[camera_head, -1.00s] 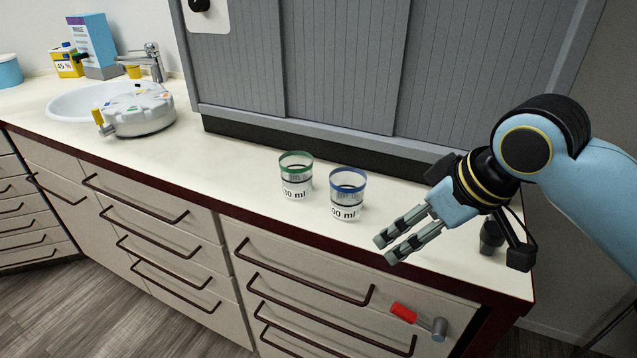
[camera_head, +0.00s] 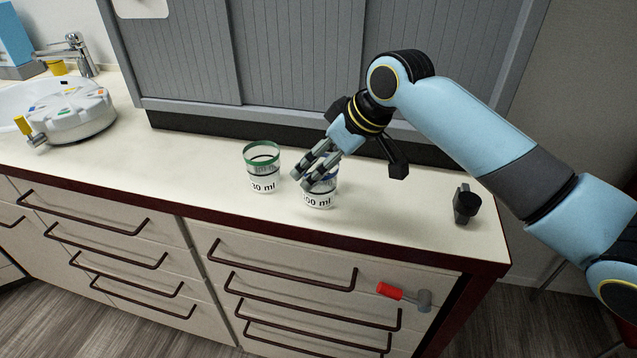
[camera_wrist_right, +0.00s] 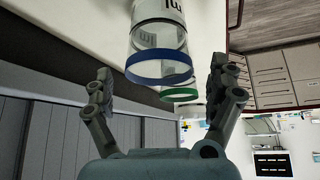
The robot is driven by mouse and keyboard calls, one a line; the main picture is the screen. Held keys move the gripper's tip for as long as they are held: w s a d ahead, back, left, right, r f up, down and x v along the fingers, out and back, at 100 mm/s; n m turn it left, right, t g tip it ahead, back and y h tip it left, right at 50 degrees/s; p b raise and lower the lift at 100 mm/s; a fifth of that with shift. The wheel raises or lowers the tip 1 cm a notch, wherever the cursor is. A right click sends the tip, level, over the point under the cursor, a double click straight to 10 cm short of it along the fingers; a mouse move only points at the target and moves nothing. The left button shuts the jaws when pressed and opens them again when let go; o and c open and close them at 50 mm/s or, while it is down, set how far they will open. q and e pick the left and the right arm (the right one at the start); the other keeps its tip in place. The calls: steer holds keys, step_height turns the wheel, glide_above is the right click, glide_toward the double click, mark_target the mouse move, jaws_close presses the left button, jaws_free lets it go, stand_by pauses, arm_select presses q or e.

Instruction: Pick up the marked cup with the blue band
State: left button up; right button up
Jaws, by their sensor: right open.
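The clear cup with the blue band (camera_head: 318,199) stands upright on the counter, its upper part partly hidden behind my right gripper (camera_head: 309,182). My right gripper is open, with its fingers at the cup's rim. In the right wrist view the blue-banded cup (camera_wrist_right: 156,66) shows ahead of the gripper (camera_wrist_right: 165,85), between the two spread fingers, and nothing is gripped. A similar clear cup with a green band (camera_head: 262,167) stands just to the left; its green rim (camera_wrist_right: 179,95) shows beyond the blue one in the wrist view. My left gripper is out of view.
A grey shutter cabinet (camera_head: 300,60) stands behind the cups. A white round device (camera_head: 70,112) sits by the sink at left. A small black object (camera_head: 466,204) stands on the right of the counter. The counter between is clear.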

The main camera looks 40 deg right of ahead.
steer(key=shift+x, duration=1)
steer(key=shift+r, duration=0.15)
steer(key=shift+c, duration=0.7)
steer(key=c, duration=0.4)
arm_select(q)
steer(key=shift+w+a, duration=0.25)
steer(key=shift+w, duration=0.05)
arm_select(e)
steer(key=c, duration=0.7)
